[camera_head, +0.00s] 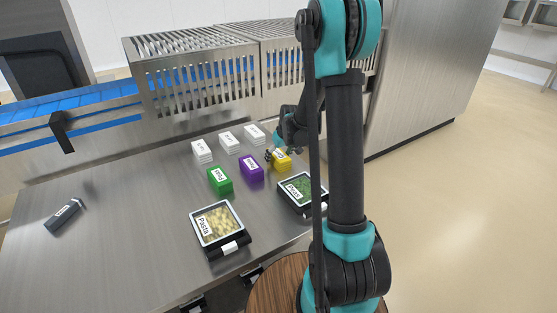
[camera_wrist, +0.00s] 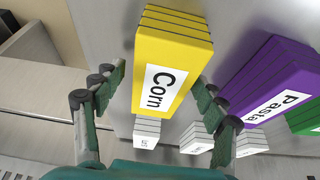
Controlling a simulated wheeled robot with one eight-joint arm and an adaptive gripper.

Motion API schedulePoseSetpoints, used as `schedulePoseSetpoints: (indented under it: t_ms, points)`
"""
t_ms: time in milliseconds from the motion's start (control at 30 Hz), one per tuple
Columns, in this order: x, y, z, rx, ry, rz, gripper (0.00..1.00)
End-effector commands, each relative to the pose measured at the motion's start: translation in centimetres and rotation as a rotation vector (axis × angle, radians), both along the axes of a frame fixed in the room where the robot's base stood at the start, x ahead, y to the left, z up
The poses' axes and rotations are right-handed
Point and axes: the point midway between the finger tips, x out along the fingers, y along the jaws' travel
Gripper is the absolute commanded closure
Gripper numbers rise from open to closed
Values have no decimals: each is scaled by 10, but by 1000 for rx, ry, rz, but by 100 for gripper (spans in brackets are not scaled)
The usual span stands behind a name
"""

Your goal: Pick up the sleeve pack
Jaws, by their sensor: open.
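The likely sleeve pack is a yellow stack labelled "Corn" (camera_head: 283,164), standing on the steel table. It also shows large in the wrist view (camera_wrist: 165,60). Similar packs stand beside it: a purple one labelled "Pasta" (camera_head: 251,168) and a green one (camera_head: 220,180). My gripper (camera_head: 276,153) is open, right at the yellow pack. In the wrist view my gripper's fingers (camera_wrist: 160,82) are on either side of the yellow pack, with visible gaps. Part of the pack's surroundings is hidden behind my arm in the head view.
Several white labelled stacks (camera_head: 229,142) stand behind the coloured packs. A black-framed pasta tray (camera_head: 217,255) and a green-filled tray (camera_head: 310,212) are at the front. A dark device (camera_head: 65,216) lies at left. Slatted steel guards (camera_head: 195,85) bound the back.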

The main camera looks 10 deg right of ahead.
Motion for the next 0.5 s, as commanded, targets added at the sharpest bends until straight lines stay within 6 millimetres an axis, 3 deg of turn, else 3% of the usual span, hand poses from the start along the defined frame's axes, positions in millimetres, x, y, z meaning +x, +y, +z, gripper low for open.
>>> schedulePoseSetpoints:
  t_ms: [300,500]
  points:
    - [0,0,-1,0,0,0,28]
    - [0,0,-1,0,0,0,53]
